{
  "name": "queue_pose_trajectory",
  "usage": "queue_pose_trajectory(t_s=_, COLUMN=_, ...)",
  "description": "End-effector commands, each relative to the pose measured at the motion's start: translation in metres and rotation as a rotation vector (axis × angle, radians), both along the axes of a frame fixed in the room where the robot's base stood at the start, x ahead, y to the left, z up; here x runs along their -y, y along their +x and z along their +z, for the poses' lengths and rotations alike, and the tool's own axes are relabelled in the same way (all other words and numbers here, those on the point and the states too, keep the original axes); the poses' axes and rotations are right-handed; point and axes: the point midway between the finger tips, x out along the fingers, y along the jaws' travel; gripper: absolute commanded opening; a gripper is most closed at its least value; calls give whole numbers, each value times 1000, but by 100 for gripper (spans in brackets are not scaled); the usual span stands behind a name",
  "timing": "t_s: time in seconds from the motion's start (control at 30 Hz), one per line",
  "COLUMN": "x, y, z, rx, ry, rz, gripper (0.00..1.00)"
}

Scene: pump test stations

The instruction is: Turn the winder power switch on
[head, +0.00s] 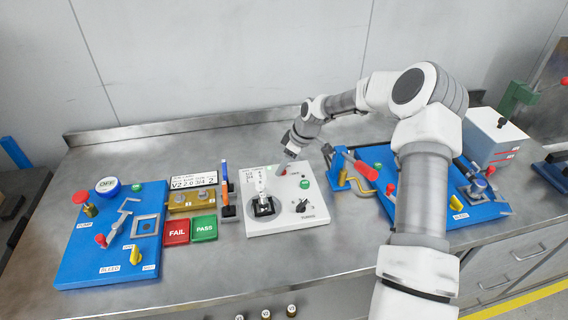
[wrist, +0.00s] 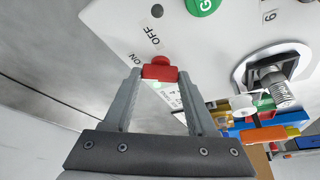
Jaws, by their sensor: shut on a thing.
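The winder power switch is a small red toggle (wrist: 160,70) on the white winder panel (head: 262,222), with ON and OFF printed beside it in the wrist view. My gripper (wrist: 160,74) has its two grey fingers closed on either side of the red toggle, at its tips. In the head view my gripper (head: 288,156) reaches down to the panel's back right corner, and the red toggle (head: 282,172) shows just below it. Whether the toggle stands at ON or OFF I cannot tell.
A green button (head: 305,184) and a black knob (head: 302,206) sit on the same panel, beside a clamped winding fixture (head: 263,207). Blue pump stations (head: 75,265) stand left and right. FAIL (head: 176,232) and PASS (head: 204,228) pads lie left of the panel.

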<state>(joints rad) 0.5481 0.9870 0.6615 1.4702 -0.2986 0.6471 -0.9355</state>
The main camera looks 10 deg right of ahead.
Motion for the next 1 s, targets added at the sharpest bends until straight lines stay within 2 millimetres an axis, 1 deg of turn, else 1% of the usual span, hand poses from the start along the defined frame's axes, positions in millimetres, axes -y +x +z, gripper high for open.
queue_pose_trajectory(t_s=0.3, x=1, y=0, z=0, rx=-1, ry=-1, rz=83, gripper=2)
queue_pose_trajectory(t_s=0.73, x=1, y=0, z=0, rx=-1, ry=-2, rz=93, gripper=2)
queue_pose_trajectory(t_s=0.77, x=1, y=0, z=0, rx=-1, ry=-2, rz=93, gripper=61)
queue_pose_trajectory(t_s=0.9, x=1, y=0, z=0, rx=-1, ry=-2, rz=92, gripper=86)
queue_pose_trajectory(t_s=1.0, x=1, y=0, z=0, rx=0, ry=-2, rz=91, gripper=88)
